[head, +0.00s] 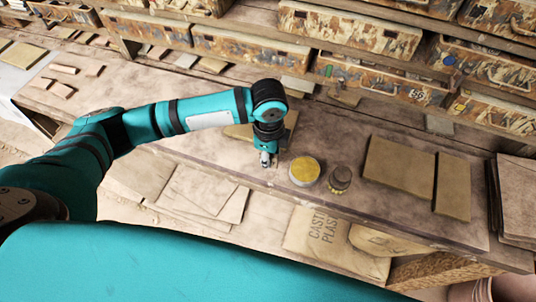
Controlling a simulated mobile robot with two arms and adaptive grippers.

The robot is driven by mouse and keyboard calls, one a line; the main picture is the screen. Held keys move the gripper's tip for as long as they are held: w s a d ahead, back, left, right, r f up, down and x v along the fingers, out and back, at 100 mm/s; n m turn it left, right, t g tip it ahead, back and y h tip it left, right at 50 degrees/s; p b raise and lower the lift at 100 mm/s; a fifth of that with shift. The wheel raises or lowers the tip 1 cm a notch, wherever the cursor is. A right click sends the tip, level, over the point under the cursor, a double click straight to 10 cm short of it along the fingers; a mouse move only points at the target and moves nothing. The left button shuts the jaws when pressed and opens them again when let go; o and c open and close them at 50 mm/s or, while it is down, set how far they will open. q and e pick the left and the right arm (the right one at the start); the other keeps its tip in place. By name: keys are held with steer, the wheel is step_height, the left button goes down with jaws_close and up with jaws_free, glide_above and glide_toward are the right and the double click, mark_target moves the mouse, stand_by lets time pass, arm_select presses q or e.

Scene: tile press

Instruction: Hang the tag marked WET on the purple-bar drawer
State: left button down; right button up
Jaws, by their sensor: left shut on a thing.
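My left gripper (267,160) points down over the bench, just left of a round tin with a yellow top. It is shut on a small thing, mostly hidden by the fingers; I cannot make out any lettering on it. Rows of worn, rusty-patterned drawers stand along the back, among them a long one (348,32) at top centre and one (382,80) at right. I cannot pick out a purple bar on any of them, and no WET tag is readable. My right gripper is not in view.
The yellow-topped tin (304,170) and a small dark jar (340,179) stand right of my left gripper. Flat tan boards (399,166) lie farther right on the bench (330,125). Paper sheets (200,192) and a plaster sack (325,240) lie below the front edge.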

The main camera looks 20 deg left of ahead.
arm_select(q)
steer(key=shift+w+a+f+p, duration=0.1)
steer(key=shift+w+a+p, duration=0.1)
steer(key=shift+w, duration=0.25)
steer(key=shift+w+a+f+p, duration=0.1)
steer(key=shift+w+a+p, duration=0.1)
steer(key=shift+w, duration=0.2)
step_height(320, 180, down, 2)
steer(key=shift+p, duration=1.05)
steer(key=shift+f, duration=0.3)
steer(key=shift+s+d+f, duration=0.1)
steer(key=shift+f, duration=0.05)
steer(key=shift+f, duration=0.1)
steer(key=c, duration=1.4)
jaws_free()
steer(key=shift+o, duration=0.2)
